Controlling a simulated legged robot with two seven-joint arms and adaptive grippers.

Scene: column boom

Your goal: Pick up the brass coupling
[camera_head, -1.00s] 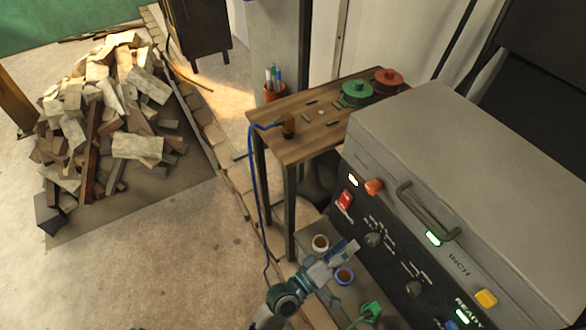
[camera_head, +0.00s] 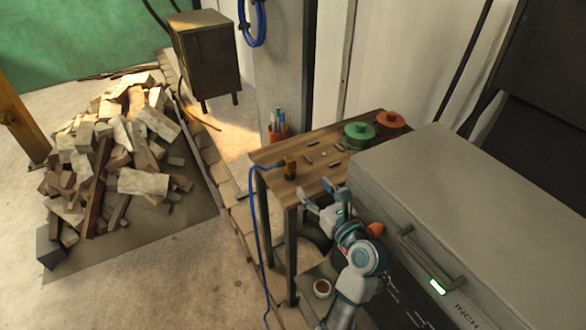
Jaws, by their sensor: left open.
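A small brass-brown piece (camera_head: 290,167), which looks like the coupling, stands near the left end of the wooden table (camera_head: 272,154). A blue hose (camera_head: 254,205) runs up to it from the floor and over the table's left edge. My left gripper (camera_head: 314,188) is open and empty at the table's front edge, to the right of and nearer than the brass piece, and apart from it. My right gripper is not in view.
A green reel (camera_head: 359,132) and a red reel (camera_head: 391,121) stand at the table's far end. Small dark pieces lie between. A grey machine (camera_head: 450,185) with a handle stands close on the right. A rubble heap (camera_head: 110,150) lies left.

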